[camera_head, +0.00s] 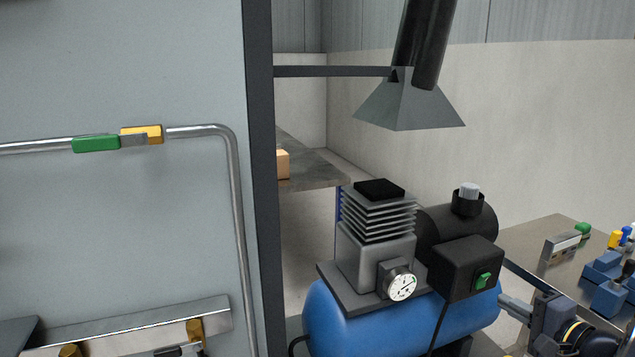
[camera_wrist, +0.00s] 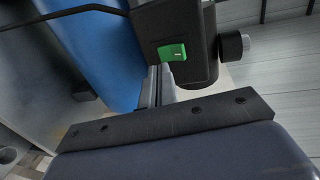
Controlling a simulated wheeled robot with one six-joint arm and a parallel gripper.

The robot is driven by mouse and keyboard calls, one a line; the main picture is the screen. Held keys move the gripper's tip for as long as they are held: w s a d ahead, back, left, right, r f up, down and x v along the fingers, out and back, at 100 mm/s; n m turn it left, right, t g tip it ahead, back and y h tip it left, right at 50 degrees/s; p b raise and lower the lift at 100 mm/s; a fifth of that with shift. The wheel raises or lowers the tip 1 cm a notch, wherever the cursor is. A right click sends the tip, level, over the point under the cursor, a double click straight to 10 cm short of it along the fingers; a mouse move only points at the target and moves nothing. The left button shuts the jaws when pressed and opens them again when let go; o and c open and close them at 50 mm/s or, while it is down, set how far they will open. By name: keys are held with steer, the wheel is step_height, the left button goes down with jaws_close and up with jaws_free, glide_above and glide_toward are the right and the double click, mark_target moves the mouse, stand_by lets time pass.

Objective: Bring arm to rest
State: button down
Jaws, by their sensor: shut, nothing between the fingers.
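My gripper (camera_head: 504,301) shows at the lower right of the head view, coming in from the right with its fingers pointing left toward the compressor. Its fingers are shut and empty. In the wrist view, the gripper (camera_wrist: 158,72) has its fingertips just below the green switch (camera_wrist: 172,52) on the black box. The same switch (camera_head: 483,281) shows in the head view on the compressor's black motor box (camera_head: 466,262). I cannot tell whether the fingertips touch the box.
The blue compressor tank (camera_head: 395,325) stands close left of my gripper, with a gauge (camera_head: 401,287) on its front. A table (camera_head: 540,245) with several small blue parts is at the right. A grey panel with a pipe (camera_head: 236,220) fills the left. A hood (camera_head: 409,106) hangs above.

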steer(key=f+v, duration=0.2)
steer(key=v, duration=0.7)
steer(key=w+a+r+p, duration=0.1)
steer(key=w+p, duration=0.3)
steer(key=w, duration=0.4)
steer(key=shift+w+a+r+g+p, duration=0.2)
steer(key=shift+a+r+g+p, duration=0.15)
steer(key=shift+a, duration=0.5)
